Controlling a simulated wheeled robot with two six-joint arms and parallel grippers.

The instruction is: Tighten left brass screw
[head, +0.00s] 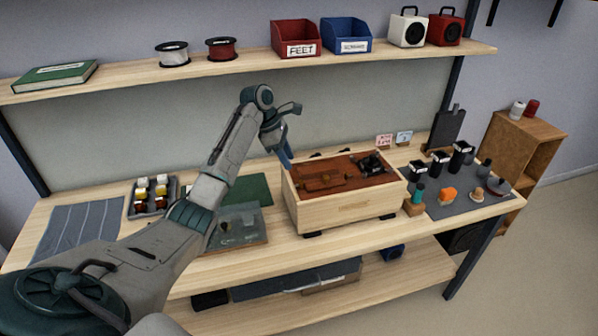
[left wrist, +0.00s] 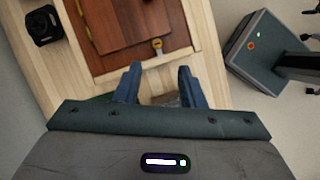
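A pale wooden box (head: 345,211) with a red-brown top stands on the bench. Small brass parts (head: 325,181) lie on its top, too small to tell apart in the head view. In the left wrist view, a brass screw head (left wrist: 157,44) sits at the edge of the red-brown panel (left wrist: 130,32). My left gripper (head: 286,157) is over the box's back left corner. In the left wrist view its two blue fingers (left wrist: 159,84) are apart, with the screw beyond their tips and not between them. My right gripper is in neither view.
A shelf (head: 245,68) with bins and speakers runs above the bench.

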